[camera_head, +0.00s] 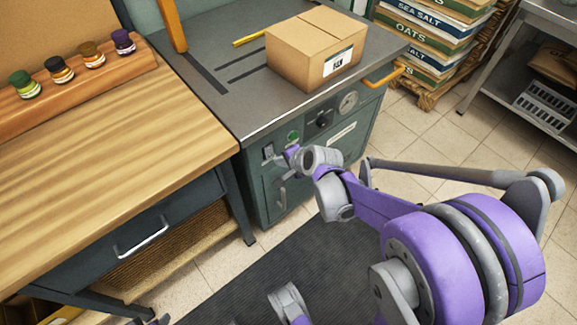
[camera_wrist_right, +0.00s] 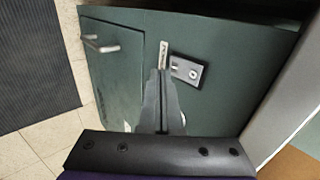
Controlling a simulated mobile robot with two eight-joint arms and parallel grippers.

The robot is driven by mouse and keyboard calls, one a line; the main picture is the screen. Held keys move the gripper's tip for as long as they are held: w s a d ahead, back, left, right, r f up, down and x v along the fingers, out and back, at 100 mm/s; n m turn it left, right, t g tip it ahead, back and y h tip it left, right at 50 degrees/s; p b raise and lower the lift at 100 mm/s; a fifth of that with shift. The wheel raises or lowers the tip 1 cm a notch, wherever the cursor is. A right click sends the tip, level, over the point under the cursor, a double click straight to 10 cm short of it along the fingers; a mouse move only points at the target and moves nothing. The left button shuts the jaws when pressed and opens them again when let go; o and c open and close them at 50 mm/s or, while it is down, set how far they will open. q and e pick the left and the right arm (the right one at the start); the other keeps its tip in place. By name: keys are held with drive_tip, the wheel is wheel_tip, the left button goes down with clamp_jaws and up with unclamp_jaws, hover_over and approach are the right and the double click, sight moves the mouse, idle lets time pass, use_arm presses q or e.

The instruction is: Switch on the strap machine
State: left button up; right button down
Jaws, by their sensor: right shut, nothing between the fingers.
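The strap machine (camera_head: 258,100) is a dark green cabinet with a grey top. Its front panel carries a small switch plate (camera_head: 268,152), a green button or lamp (camera_head: 293,137), a black knob (camera_head: 322,119) and a gauge (camera_head: 348,102). My right gripper (camera_head: 288,158) is at the panel's lower left, close to the switch plate. In the right wrist view its fingers (camera_wrist_right: 162,75) are shut and empty, their tips beside the switch plate (camera_wrist_right: 187,70); I cannot tell whether they touch. A dark tip at the head view's bottom edge may be my left gripper (camera_head: 150,321), mostly cut off.
A cardboard box (camera_head: 300,62) sits on the machine top. A wooden workbench (camera_head: 100,165) with several small jars stands at left. Stacked sacks (camera_head: 435,35) and a metal shelf (camera_head: 548,15) stand at back right. A dark mat (camera_head: 270,275) covers floor in front.

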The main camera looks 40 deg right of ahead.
drive_tip(key=shift+w+a, duration=0.1)
drive_tip(key=shift+w, duration=0.85)
drive_tip(key=shift+f, duration=0.1)
drive_tip(key=shift+w+f, duration=0.15)
drive_tip(key=shift+w, duration=0.15)
drive_tip(key=shift+s, duration=0.1)
drive_tip(key=shift+r, duration=0.2)
drive_tip(key=shift+r+p, duration=0.45)
drive_tip(key=shift+r, duration=0.3)
drive_tip(key=shift+s, duration=0.1)
